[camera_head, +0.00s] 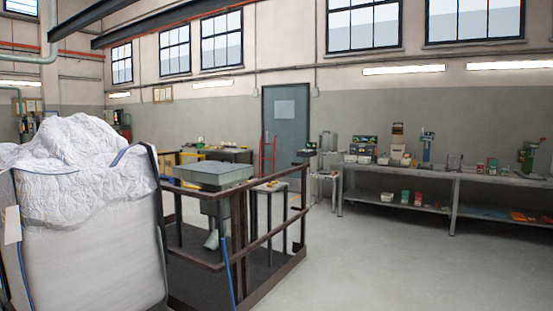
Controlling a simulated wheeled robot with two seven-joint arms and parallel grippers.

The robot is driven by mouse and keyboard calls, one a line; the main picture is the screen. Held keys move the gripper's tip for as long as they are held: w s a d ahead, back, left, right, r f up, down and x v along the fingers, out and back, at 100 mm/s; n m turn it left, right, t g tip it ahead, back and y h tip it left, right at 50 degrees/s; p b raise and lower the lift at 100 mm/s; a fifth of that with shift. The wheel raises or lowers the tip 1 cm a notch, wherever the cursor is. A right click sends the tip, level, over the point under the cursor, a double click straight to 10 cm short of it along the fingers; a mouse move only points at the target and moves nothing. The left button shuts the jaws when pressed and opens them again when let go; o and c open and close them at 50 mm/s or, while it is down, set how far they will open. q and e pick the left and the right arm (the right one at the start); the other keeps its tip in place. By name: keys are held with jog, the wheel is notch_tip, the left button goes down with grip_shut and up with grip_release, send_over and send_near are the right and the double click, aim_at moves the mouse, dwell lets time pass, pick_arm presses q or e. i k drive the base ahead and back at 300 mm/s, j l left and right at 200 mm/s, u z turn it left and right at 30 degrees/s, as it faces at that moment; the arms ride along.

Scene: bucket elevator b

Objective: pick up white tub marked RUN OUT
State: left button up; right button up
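No marking RUN OUT can be read anywhere in this view. Several small pale containers stand on the long grey workbench (400,171) along the right wall, but they are too small to tell whether one is the tub. A white box-like item (387,197) sits on the bench's lower shelf. Neither of my grippers is in view.
A large white bulk bag (92,250) fills the left foreground. Beside it, a brown railing (275,235) encloses a grey hopper-like machine (214,174). A darker table (232,152) stands behind, left of the grey door (286,120). Open floor (390,265) lies right of the railing.

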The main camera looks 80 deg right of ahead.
aim_at(385, 197)
jog(key=l+z, duration=0.25)
jog(key=z, duration=0.2)
jog(key=l+z, duration=0.55)
jog(key=z, duration=0.3)
jog(key=l+z, duration=0.4)
jog(key=i+l+z, duration=0.25)
jog(key=l+z, duration=0.25)
jog(key=i+l+z, duration=0.7)
jog(key=z, duration=0.25)
jog(key=i+l+z, duration=0.2)
jog(key=i+z, duration=0.45)
jog(key=i, duration=4.15)
jog(key=i+u, duration=0.1)
jog(key=i, duration=2.15)
jog(key=i+l+u, duration=0.15)
jog(key=i+u, duration=0.25)
jog(key=i+l+u, duration=0.45)
jog(key=i, duration=0.15)
jog(key=i+l+u, duration=0.4)
jog(key=k+j, duration=0.25)
jog(key=j, duration=0.15)
jog(key=k+j, duration=0.25)
jog(key=j, duration=0.15)
jog(key=u, duration=0.05)
